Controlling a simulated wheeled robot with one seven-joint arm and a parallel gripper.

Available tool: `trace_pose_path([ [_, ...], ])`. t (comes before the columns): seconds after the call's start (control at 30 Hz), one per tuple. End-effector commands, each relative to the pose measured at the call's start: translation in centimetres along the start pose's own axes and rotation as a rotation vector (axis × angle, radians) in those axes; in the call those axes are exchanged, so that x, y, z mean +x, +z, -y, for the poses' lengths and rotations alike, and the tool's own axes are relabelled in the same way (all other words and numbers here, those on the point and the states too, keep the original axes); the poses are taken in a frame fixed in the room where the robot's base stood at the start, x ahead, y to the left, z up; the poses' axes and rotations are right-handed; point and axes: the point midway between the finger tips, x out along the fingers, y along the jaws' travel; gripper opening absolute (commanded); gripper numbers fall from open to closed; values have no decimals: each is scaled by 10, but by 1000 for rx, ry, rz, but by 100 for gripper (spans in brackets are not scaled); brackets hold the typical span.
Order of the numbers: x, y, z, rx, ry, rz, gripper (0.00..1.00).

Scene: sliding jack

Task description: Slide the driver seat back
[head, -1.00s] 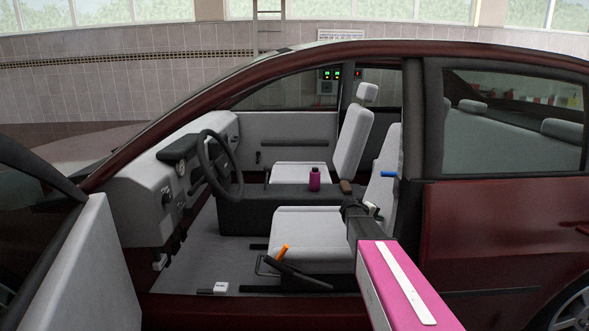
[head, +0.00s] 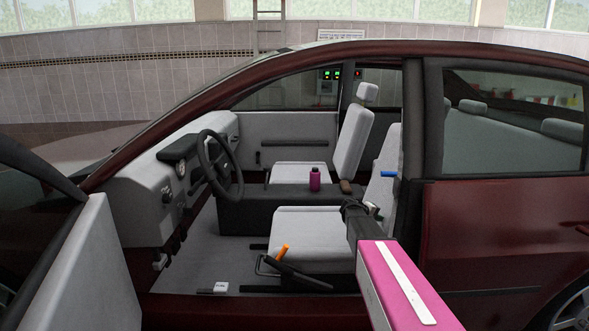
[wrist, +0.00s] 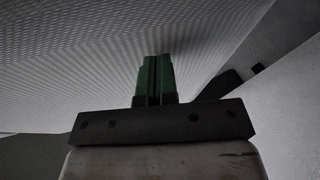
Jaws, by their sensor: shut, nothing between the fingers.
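The driver seat has a pale cushion (head: 308,226) and a pale backrest (head: 387,150), inside the open front doorway of the dark red car. An orange-handled lever (head: 281,252) sits at the seat's lower front side, by a dark seat rail (head: 275,289). My pink arm reaches in from the lower right, with its dark end over the rear of the cushion by the backrest. The fingertips are mostly hidden in the head view. In the wrist view my gripper (wrist: 155,75) shows green fingers pressed together and empty, pointing toward a pale textured surface; I cannot tell if they touch it.
The steering wheel (head: 220,165) and dashboard are ahead of the seat. A magenta bottle (head: 315,180) stands on the centre console. The open door (head: 85,270) is at left, and a door pillar (head: 412,120) stands behind the seat. The floor before the seat is mostly clear.

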Motion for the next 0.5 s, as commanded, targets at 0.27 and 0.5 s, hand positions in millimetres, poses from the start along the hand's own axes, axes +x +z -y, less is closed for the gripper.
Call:
trace_pose_path([
  [0.27, 0, 0, 0, 0, 0, 0, 0],
  [0.5, 4, 1, -2, 0, 0, 0, 0],
])
